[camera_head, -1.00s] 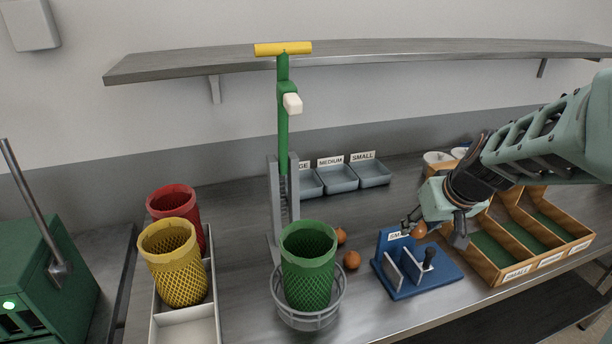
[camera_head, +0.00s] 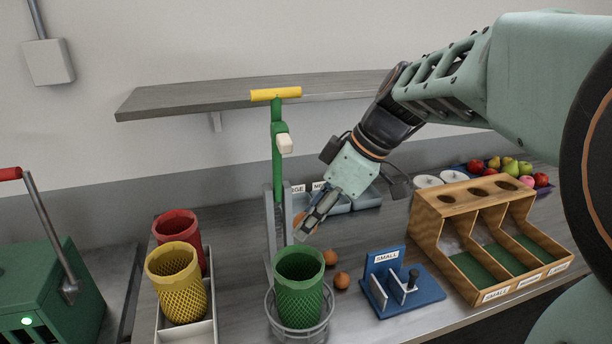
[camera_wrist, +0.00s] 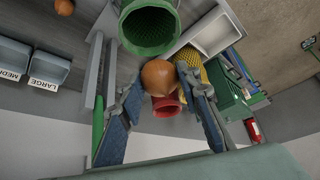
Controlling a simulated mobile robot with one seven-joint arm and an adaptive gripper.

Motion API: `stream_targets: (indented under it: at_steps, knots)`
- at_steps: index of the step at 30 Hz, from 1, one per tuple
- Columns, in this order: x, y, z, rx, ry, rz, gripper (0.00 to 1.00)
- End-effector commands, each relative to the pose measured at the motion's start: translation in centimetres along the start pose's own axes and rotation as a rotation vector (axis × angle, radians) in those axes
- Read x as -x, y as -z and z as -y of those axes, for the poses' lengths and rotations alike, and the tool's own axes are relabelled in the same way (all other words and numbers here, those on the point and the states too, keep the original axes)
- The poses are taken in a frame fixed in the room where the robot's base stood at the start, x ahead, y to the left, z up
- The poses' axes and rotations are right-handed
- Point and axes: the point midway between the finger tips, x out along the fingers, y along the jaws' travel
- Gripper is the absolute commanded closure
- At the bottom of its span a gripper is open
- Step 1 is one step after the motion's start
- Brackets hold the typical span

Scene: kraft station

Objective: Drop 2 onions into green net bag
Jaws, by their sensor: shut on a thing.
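The green net bag (camera_head: 299,288) stands open in a grey wire basket on the table. Its open mouth also shows in the wrist view (camera_wrist: 148,30). My gripper (camera_head: 304,228) is above and behind the bag's rim, near the green post. It is shut on an onion (camera_wrist: 158,77), which sits between the fingertips in the wrist view, close to the bag's mouth. Two other onions, one farther back (camera_head: 330,257) and one nearer (camera_head: 342,280), lie on the table right of the bag. The bag's inside cannot be seen to its bottom.
A green post with a yellow handle (camera_head: 276,95) rises behind the bag. Yellow (camera_head: 178,283) and red (camera_head: 178,230) net bags stand left. A blue "SMALL" gauge (camera_head: 415,292) and a wooden sorter (camera_head: 430,235) stand right. Grey labelled trays (camera_head: 366,200) are behind.

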Motion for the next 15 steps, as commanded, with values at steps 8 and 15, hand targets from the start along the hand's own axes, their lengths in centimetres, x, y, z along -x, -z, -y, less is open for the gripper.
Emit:
stream_targets:
  at_steps: [8,15]
  knots:
    - [-2.7,-1.7,0.0,-0.006,0.000,0.001,0.90]
    - [-4.8,-2.8,0.0,-0.004,0.000,0.001,0.90]
